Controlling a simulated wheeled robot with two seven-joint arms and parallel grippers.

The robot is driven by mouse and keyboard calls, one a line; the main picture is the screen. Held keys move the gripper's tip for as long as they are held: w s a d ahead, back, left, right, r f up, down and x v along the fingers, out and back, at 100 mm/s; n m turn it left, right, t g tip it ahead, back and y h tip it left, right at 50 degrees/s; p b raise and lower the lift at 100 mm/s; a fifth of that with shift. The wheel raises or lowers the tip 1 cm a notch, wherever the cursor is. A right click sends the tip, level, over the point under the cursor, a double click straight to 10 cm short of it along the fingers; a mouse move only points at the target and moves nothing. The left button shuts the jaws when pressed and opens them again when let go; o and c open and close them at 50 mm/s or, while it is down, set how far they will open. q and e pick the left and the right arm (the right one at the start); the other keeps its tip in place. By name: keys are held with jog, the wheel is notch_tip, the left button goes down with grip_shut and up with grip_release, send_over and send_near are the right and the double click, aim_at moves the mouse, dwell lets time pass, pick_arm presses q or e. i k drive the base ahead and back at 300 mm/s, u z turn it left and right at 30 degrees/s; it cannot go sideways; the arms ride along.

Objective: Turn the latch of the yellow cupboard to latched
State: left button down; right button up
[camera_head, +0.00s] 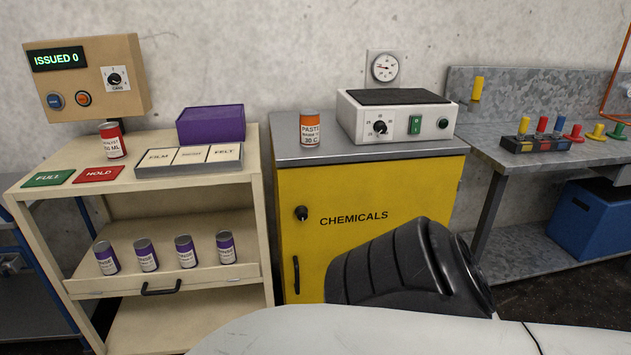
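The yellow cupboard (360,185) stands in the middle, with "CHEMICALS" on its shut door and a grey top. Its latch (301,213) is a small round black knob at the door's upper left. A small pale mark shows on it, too small for me to tell which way it is turned. A black vertical door handle (296,274) is below it. A black ribbed part of my own arm covers the lower right of the door. No gripper fingers show, and nothing touches the latch.
An orange-labelled paste tin (310,130) and a white heater box (395,118) stand on the cupboard top. A cream trolley (262,200) with several tins stands close on the left. A grey bench (500,158) with coloured pegs stands on the right.

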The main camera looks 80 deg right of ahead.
aim_at(301, 212)
jog(key=z, duration=1)
jog(key=i, duration=0.85)
jog(key=z, duration=0.85)
